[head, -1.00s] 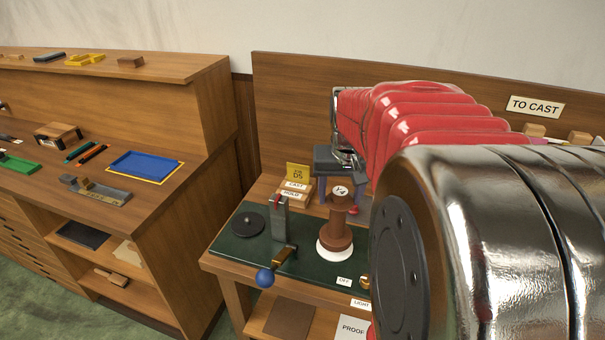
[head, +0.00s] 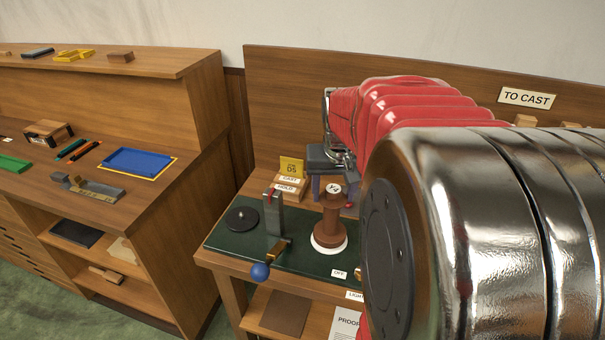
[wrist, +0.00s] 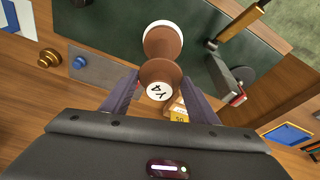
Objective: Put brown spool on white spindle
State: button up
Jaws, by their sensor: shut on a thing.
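The brown spool (head: 331,218) is upright, with a white label marked "Y4" on its top. It stands directly over the white round base of the white spindle (head: 329,250) on the green bench top. The spindle's post is hidden by the spool, and I cannot tell whether the spool touches the base. My gripper (head: 333,188) is at the spool's top, its dark fingers on either side. In the wrist view my gripper (wrist: 160,80) is shut on the spool's upper end (wrist: 160,70), and the white base (wrist: 162,24) shows past its lower flange.
A black disc (head: 242,220) lies further left. Small wooden blocks with labels (head: 289,186) stand behind. A cabinet (head: 160,230) is at left.

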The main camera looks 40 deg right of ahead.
jog(key=shift+f, duration=0.4)
jog(key=o, duration=1.5)
jog(key=shift+o, duration=0.2)
jog(key=shift+r, duration=3)
